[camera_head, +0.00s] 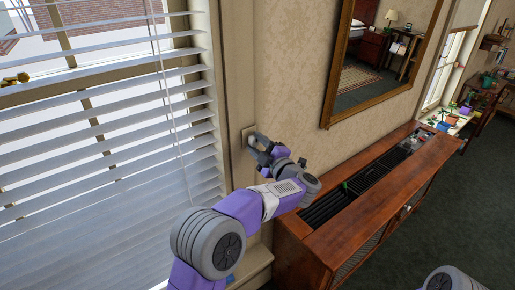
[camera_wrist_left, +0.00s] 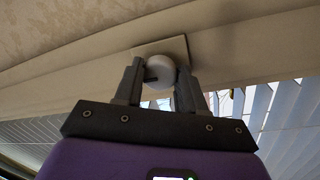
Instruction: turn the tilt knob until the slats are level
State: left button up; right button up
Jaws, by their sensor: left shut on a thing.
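The tilt knob (camera_wrist_left: 160,69) is a round, pale knob on a small square plate (camera_wrist_left: 176,48) fixed to the window trim. In the head view the plate (camera_head: 247,132) is on the trim right of the blind, and the knob is mostly hidden by my fingers. My left gripper (camera_wrist_left: 158,82) is shut on the knob, one finger on each side; it also shows in the head view (camera_head: 256,143). The white slats (camera_head: 95,150) of the blind are tilted, with gaps showing the outside between them. My right gripper is not in view.
A wooden cabinet (camera_head: 409,180) with a dark slotted top stands right of my left arm. A framed mirror (camera_head: 328,107) hangs on the wall above it. A window sill (camera_head: 257,262) lies below the blind, close to my forearm. Cords (camera_head: 165,95) hang in front of the slats.

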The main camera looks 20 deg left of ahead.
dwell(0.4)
pick_arm(q)
jog(key=o, duration=1)
jog(key=shift+o, duration=0.2)
jog(key=shift+d, duration=0.15)
jog(key=v, duration=0.7)
jog(key=shift+s+p, duration=0.2)
jog(key=shift+p, duration=0.15)
jog(key=shift+d, duration=0.1)
